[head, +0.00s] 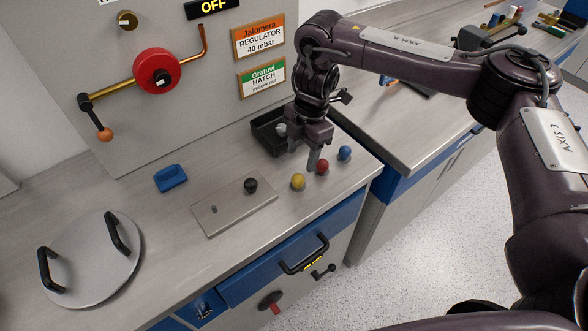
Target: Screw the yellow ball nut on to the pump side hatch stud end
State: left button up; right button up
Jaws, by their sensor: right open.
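The yellow ball nut (298,181) sits on the counter, just right of a flat metal hatch plate (235,209). A short bare stud (213,209) stands up near the plate's left end, and a black ball (250,185) sits near its right end. I cannot tell which end is the pump side. My right gripper (314,161) points down, open, above and slightly right of the yellow nut, close to the red ball. Only part of its fingers shows, and nothing is visible between them. My left gripper is not in view.
A red ball (322,168) and a blue ball (345,153) stand right of the yellow nut. A blue object (171,178) and a round lid with two handles (92,262) lie left. Drawer handles (304,256) protrude below the counter edge.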

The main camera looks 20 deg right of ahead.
aim_at(299, 175)
jog(key=shift+s+a+f, duration=0.15)
jog(key=shift+s+f, duration=0.3)
jog(key=shift+s, duration=0.05)
jog(key=shift+s+a+f+p, duration=0.1)
jog(key=shift+s+f+p, duration=0.1)
jog(key=shift+s+p, duration=0.1)
jog(key=f, duration=0.1)
jog(key=f+p, duration=0.1)
jog(key=f, duration=0.1)
jog(key=f+p, duration=0.1)
jog(key=f, duration=0.1)
jog(key=shift+a, duration=0.35)
jog(key=c, duration=1)
jog(key=shift+c, duration=0.2)
jog(key=shift+r, duration=0.1)
